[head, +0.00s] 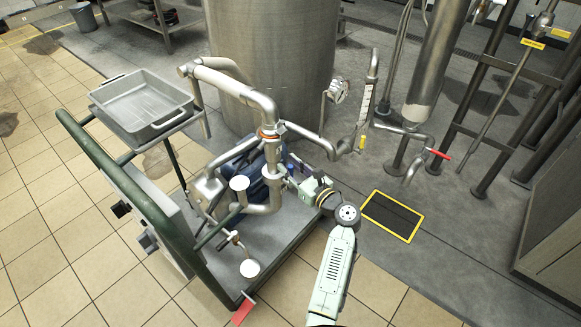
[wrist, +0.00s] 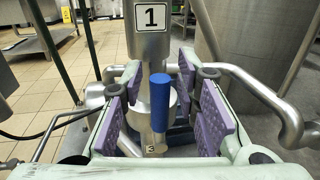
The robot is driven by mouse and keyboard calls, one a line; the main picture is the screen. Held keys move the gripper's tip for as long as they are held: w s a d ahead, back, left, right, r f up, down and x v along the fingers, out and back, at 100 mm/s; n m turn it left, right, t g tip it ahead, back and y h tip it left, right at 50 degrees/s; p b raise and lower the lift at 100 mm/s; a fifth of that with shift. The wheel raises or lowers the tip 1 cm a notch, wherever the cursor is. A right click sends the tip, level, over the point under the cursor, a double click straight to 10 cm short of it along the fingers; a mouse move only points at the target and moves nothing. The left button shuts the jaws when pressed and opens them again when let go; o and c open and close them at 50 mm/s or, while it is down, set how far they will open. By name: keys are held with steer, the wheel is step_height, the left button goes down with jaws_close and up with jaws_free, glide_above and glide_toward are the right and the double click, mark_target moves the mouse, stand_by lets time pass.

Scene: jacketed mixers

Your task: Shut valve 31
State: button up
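A blue valve handle (wrist: 160,103) stands upright between my finger pads in the wrist view, in front of a steel pipe body. A plate reading "1" (wrist: 151,16) is on the pipe above it, and a small "3" shows low on the metal below. I cannot read "31" anywhere. My gripper (head: 304,178) is at the pipework of the cart in the head view. In the wrist view my gripper (wrist: 158,95) is open, with purple pads on both sides of the handle and gaps visible between. The handle's lower end and its joint are partly hidden.
The green-framed cart (head: 160,215) carries a grey tray (head: 142,105) and bent pipes (head: 240,92). A large steel tank (head: 270,60) stands behind. A red handle (head: 439,154) is on piping at right, another red lever (head: 243,310) at the cart's front. A yellow-edged floor grate (head: 391,216) lies right.

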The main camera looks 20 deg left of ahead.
jaws_close()
stand_by(0.6)
